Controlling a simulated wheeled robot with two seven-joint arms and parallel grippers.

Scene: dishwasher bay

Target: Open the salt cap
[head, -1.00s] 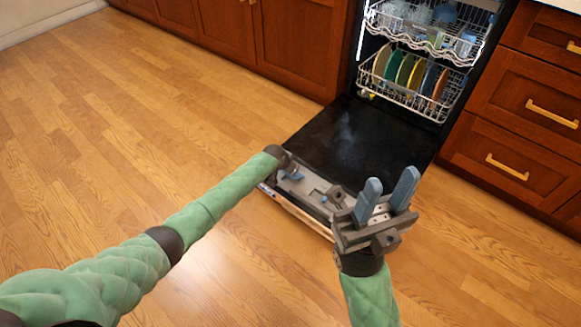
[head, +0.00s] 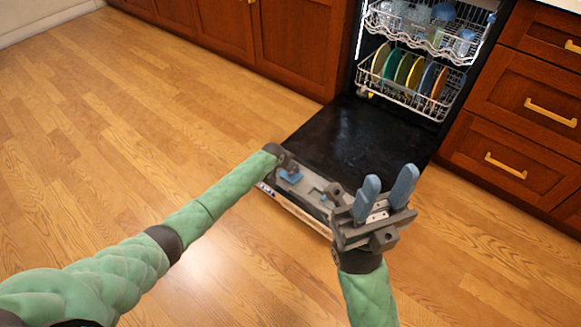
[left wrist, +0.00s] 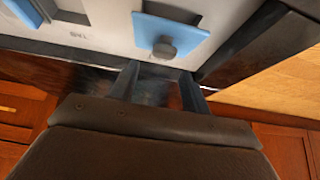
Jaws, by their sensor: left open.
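A light panel (head: 312,190) with blue and grey pieces lies along the open dishwasher door's outer end. In the left wrist view, a blue square piece with a round grey knob (left wrist: 165,47) sits on this panel. Small upside-down lettering, perhaps "SALT", is to its left, beside a grey tab (left wrist: 75,12). I cannot tell for sure which piece is the salt cap. My left gripper (left wrist: 160,74) is open and empty, its fingertips just short of the knob, apart from it as far as I can see. My right gripper (head: 384,196) is open and empty, in front of the door's right part.
The dishwasher door (head: 355,145) is folded down. Behind it, the lower rack (head: 410,90) holds several plates and the upper rack (head: 425,30) holds glassware. Wooden drawers (head: 520,120) stand to the right. The wooden floor (head: 130,120) at left is clear.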

